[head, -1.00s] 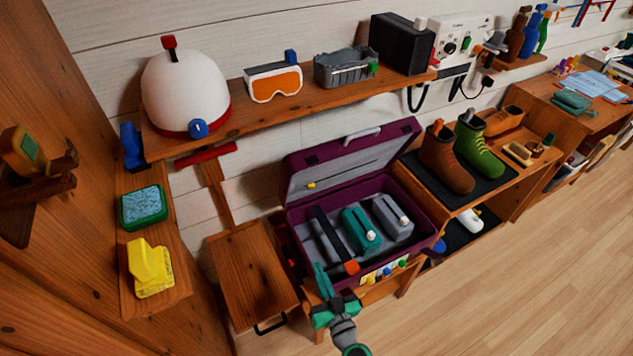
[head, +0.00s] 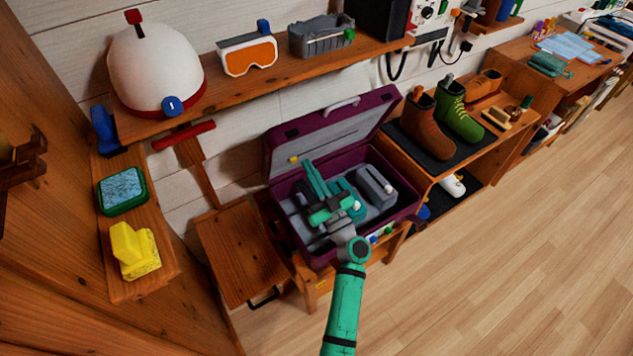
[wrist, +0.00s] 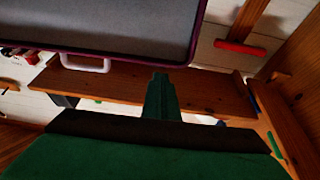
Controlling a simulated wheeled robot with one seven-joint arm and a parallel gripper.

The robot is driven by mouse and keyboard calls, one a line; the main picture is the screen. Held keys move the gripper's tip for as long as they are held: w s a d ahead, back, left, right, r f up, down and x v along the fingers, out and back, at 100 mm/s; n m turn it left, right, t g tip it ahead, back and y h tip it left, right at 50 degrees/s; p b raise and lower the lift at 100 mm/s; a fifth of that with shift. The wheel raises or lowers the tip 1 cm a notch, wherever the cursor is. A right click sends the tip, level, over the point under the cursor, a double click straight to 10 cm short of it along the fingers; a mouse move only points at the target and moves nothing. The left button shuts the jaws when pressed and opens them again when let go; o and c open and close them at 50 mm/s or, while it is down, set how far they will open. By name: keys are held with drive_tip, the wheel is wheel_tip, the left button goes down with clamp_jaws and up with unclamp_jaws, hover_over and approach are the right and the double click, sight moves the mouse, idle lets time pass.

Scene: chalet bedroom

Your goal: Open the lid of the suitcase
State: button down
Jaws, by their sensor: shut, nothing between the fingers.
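The purple suitcase (head: 408,212) stands on a low wooden bench with its lid (head: 335,132) raised, the grey lining facing me. The lid leans back toward the wall, its white handle (head: 342,106) at the top edge. My gripper (head: 311,172) is shut and empty, over the open base and in front of the lid's lining on the left. I cannot tell whether the fingertips touch the lid. In the wrist view the shut fingers (wrist: 160,92) point toward the lid's purple rim and grey lining (wrist: 110,22). My arm hides part of the suitcase's front.
A teal item and a grey item (head: 375,187) lie inside the suitcase. Above is a wall shelf (head: 260,85) with a white helmet (head: 157,72) and orange goggles (head: 248,55). Boots (head: 432,125) stand on a rack to the right. The floor (head: 480,270) in front is clear.

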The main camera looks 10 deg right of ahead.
approach(283, 124)
drive_tip(key=shift+w, duration=0.45)
drive_tip(key=shift+r, duration=0.1)
drive_tip(key=x, duration=1.2)
drive_tip(key=shift+w+f, duration=0.25)
drive_tip(key=shift+w, duration=0.1)
drive_tip(key=shift+w+a, duration=0.25)
drive_tip(key=shift+w, duration=0.2)
drive_tip(key=shift+s, duration=0.1)
